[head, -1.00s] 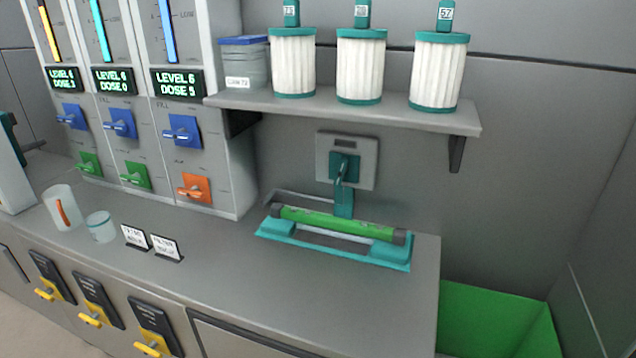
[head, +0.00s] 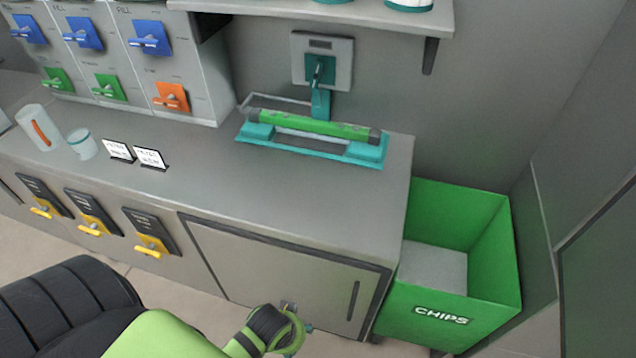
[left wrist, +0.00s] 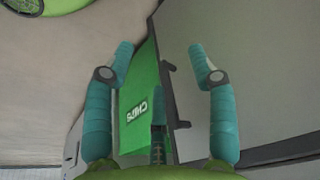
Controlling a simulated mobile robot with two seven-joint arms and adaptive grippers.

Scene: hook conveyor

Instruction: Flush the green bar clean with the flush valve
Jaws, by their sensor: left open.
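The green bar (head: 312,126) lies across a teal cradle (head: 259,133) on the counter, with dark end caps. The flush valve (head: 321,72) is a teal lever and spout on a grey wall plate, right above and behind the bar. Dark marks on the bar are too small to make out. My left gripper (head: 296,332) is low in front of the cabinet door, well below and in front of the cradle. My right gripper does not show.
A green bin (head: 440,313) marked CHIPS stands right of the counter. Dispensers with blue, green and orange levers (head: 171,97) stand at the back left. Two cups (head: 82,145) and two small signs (head: 151,158) are on the counter. The counter front before the cradle is clear.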

